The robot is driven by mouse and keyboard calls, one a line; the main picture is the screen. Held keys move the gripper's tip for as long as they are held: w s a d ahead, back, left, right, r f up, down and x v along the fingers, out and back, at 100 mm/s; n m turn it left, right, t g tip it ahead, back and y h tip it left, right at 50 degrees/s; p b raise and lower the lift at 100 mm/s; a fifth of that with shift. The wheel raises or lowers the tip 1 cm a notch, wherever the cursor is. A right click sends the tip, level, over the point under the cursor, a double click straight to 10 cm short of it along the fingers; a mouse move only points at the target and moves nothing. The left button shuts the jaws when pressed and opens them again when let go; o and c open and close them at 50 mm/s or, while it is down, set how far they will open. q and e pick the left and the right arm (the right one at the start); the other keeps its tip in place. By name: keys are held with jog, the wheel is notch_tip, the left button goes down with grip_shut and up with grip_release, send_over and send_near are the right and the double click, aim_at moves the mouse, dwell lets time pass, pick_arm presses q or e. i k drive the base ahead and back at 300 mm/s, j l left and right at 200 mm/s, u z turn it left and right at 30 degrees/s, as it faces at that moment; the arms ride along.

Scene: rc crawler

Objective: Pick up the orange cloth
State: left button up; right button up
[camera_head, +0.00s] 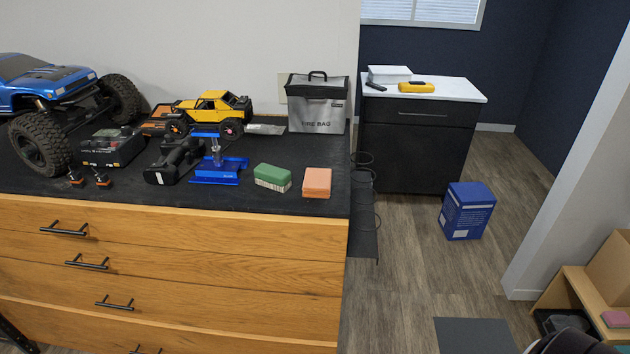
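The orange cloth (317,182) looks like a small folded pad. It lies flat near the front right corner of the black-topped workbench (270,200). A green and cream block (272,178) sits just left of it, with a small gap between them. Nothing lies on top of the orange cloth.
A blue stand (218,170), black drill-like tool (173,162), yellow crawler (212,110), large blue truck (45,100) and grey fire bag (318,112) stand on the bench. A blue box (467,211) is on the floor at right. Open floor lies right of the bench.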

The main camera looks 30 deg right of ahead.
aim_at(317, 182)
jog(key=i+z, duration=0.2)
jog(key=z, duration=0.15)
jog(key=i+z, duration=0.3)
jog(key=k+l, duration=0.05)
jog(key=k, duration=0.05)
